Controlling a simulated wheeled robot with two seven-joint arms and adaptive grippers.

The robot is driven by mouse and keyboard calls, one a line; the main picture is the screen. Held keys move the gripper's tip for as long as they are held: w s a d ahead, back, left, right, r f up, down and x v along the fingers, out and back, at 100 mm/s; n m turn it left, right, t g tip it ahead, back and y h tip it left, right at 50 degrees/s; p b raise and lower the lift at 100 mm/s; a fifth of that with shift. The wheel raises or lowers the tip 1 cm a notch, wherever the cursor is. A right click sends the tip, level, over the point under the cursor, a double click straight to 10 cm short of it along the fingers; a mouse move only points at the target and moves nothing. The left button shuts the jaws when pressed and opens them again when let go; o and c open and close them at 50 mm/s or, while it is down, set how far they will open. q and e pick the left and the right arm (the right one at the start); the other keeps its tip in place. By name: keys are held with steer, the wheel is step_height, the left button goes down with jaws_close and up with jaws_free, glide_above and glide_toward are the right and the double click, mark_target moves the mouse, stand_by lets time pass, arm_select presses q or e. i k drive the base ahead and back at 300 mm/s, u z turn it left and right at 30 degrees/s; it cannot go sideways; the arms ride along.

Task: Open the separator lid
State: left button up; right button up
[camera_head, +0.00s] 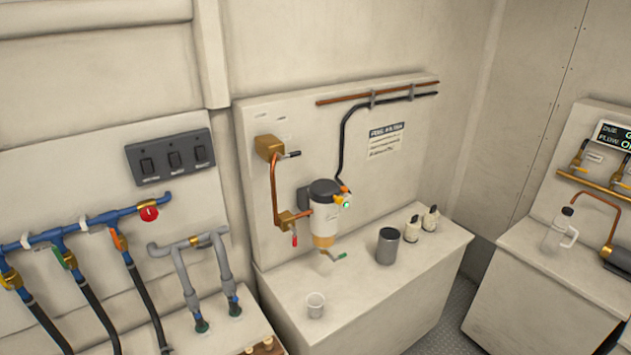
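The separator (325,218) is mounted on the middle wall panel, with a white and tan body and a clear bowl at its bottom. Its dark lid (324,188) sits on top and looks closed. A copper pipe joins it on the left and a black hose on the upper right. A small green light (346,205) shows at its right side. A green-handled drain valve (339,256) is below it. Neither of my grippers is in view.
Below the separator, a white counter holds a clear cup (316,305), a grey metal cup (388,246) and two small bottles (421,223). Blue pipes and a switch panel (170,157) are at left. A clear jug (559,231) stands on the right counter. Floor shows between the counters.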

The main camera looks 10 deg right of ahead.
mark_target(322, 191)
steer(key=k, duration=0.5)
steer(key=z, duration=0.55)
steer(key=i, duration=1.05)
steer(key=u, duration=0.65)
